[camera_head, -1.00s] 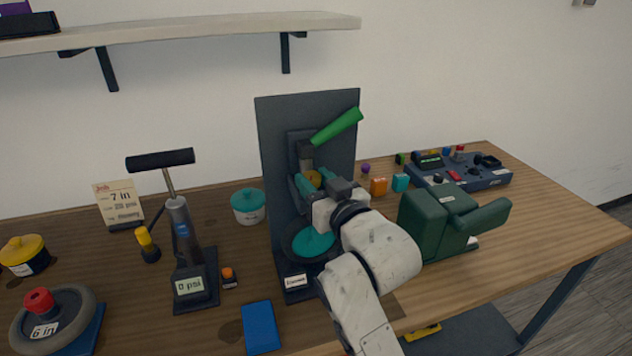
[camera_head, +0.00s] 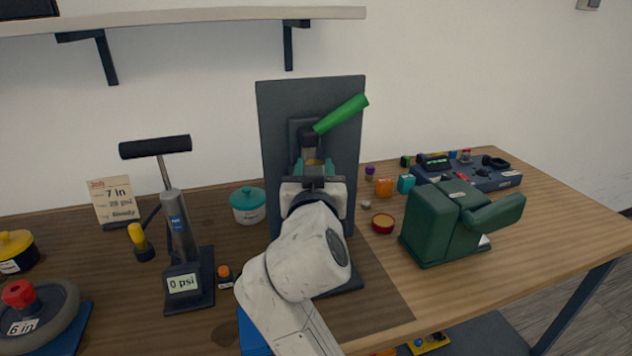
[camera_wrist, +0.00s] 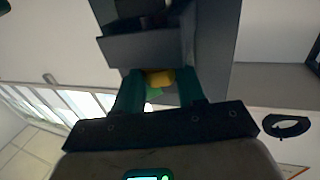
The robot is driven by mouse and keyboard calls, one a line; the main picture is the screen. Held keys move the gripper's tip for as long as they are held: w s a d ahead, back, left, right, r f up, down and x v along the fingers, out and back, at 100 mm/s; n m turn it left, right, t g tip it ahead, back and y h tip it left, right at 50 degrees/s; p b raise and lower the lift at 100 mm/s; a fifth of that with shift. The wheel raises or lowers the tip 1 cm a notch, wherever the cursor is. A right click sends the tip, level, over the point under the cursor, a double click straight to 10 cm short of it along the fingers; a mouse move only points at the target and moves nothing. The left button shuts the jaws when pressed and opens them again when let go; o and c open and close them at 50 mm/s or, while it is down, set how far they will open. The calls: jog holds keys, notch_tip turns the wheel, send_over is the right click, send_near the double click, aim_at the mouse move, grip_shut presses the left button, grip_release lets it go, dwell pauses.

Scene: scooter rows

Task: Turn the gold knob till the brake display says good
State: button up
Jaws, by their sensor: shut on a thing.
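The gold knob (camera_wrist: 160,77) shows in the wrist view between my gripper's two teal fingers, below a dark block. In the head view only a sliver of the knob (camera_head: 313,162) shows above my gripper (camera_head: 314,172), which is shut on it. The knob sits on the front of a dark upright panel (camera_head: 285,115) with a green lever (camera_head: 341,114) above it. My arm and hand cover the panel's lower part. I cannot make out the brake display in either view.

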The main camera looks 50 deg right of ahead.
jog(key=shift+m+g+h+b, duration=0.3)
jog(key=shift+m+g+h, duration=0.2)
jog(key=shift+g, duration=0.2)
jog(key=o, duration=1.1)
jog(key=shift+c, duration=0.2)
jog(key=b+v, duration=0.1)
jog(key=v, duration=0.9)
jog(key=shift+s+a, duration=0.25)
jog(key=shift+a, duration=0.1)
